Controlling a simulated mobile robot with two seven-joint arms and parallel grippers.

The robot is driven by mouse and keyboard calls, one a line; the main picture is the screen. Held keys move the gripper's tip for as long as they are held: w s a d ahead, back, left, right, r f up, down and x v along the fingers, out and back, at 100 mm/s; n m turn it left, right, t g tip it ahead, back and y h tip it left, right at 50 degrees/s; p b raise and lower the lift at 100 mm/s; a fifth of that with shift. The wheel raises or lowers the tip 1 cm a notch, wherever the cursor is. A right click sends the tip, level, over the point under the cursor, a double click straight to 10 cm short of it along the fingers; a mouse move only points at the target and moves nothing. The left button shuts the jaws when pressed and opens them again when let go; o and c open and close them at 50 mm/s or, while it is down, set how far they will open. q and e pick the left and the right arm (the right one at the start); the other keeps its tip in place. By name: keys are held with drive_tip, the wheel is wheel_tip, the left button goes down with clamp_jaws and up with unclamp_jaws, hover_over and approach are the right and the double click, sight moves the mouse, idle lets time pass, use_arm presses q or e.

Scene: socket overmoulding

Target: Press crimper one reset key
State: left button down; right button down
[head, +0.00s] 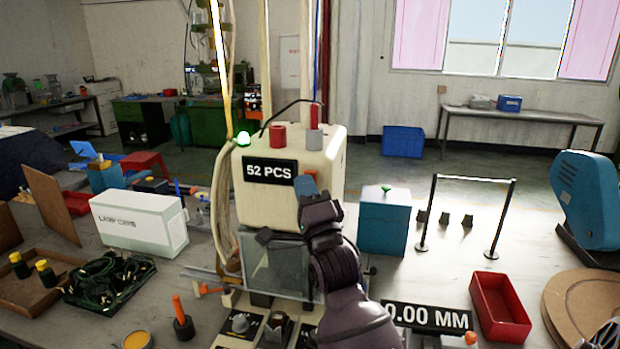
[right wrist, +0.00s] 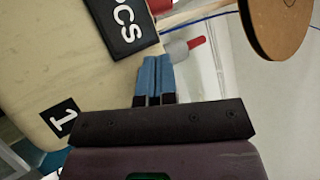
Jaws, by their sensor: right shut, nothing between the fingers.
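The cream crimper (head: 255,200) stands on the bench in the middle of the head view, with a black "52 PCS" display (head: 270,171) on its front. In the right wrist view its cream body (right wrist: 60,60) carries a "1" label (right wrist: 60,122) and part of the display (right wrist: 128,22). My right gripper (head: 308,184) is in front of the crimper's upper right front. Its blue fingers (right wrist: 155,65) are shut and empty, tips close to the casing; I cannot tell whether they touch it. I cannot make out a reset key; the gripper may hide it. My left gripper is out of view.
A green lamp (head: 244,139), a red knob (head: 278,136) and a grey knob (head: 314,138) are at the crimper's top. A blue box (head: 384,222) and a black stand (head: 490,178) are right of it. A red tray (head: 499,308) is front right; a white box (head: 140,222) is left.

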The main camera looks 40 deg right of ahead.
drive_tip(key=shift+w+d, duration=0.2)
idle(0.3)
drive_tip(key=shift+w+d, duration=0.15)
drive_tip(key=shift+d, duration=0.05)
idle(0.5)
drive_tip(key=shift+s+a+p, duration=0.4)
drive_tip(key=shift+s+a, duration=0.25)
drive_tip(key=shift+a, duration=0.1)
drive_tip(key=shift+s+a+p, duration=0.45)
drive_tip(key=shift+s+a, duration=1.15)
drive_tip(key=shift+a, duration=0.3)
